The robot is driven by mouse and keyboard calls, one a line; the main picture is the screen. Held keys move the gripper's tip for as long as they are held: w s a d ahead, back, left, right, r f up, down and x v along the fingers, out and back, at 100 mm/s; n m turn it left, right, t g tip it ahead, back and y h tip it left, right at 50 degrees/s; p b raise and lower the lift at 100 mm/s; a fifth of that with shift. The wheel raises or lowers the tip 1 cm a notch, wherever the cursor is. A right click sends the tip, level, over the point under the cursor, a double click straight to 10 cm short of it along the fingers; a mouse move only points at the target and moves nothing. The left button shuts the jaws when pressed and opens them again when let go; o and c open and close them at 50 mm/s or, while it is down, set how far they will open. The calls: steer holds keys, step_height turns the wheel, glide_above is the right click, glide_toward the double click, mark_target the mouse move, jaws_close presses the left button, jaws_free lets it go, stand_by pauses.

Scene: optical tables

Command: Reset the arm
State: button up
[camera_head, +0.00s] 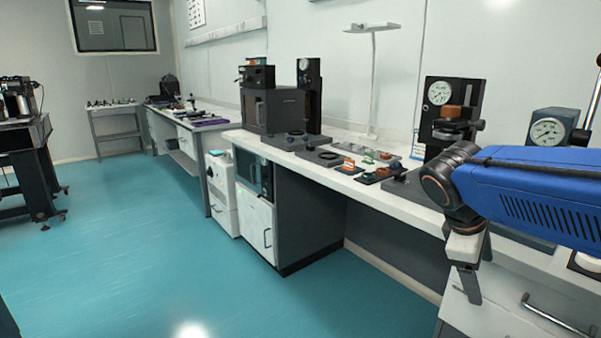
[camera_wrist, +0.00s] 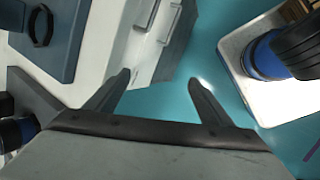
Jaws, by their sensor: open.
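My gripper (camera_head: 467,282) hangs pointing down at the right, in front of the bench's front edge. My blue arm reaches in from the right edge behind it. In the wrist view the two dark fingers of my gripper (camera_wrist: 160,88) are spread apart. Only bench front and turquoise floor show between them, and they hold nothing.
A long white bench (camera_head: 335,178) runs along the right wall with dial instruments (camera_head: 440,93), a dark box-shaped device (camera_head: 272,108) and small parts. White drawers (camera_head: 510,312) lie below my gripper. The turquoise floor (camera_head: 150,240) is open at left; a dark cart (camera_head: 25,160) stands far left.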

steer(key=s+a+f+m+t+y, duration=0.3)
steer(key=s+a+f+m+y, duration=0.2)
steer(key=s+a+f+m, duration=0.2)
steer(key=s+f+m, duration=0.1)
steer(key=s+m, duration=0.1)
steer(key=s, duration=0.1)
steer(key=shift+s+f+m+y, duration=0.25)
steer(key=shift+f+m+y, duration=0.05)
steer(key=shift+f, duration=0.1)
steer(key=shift+a, duration=0.1)
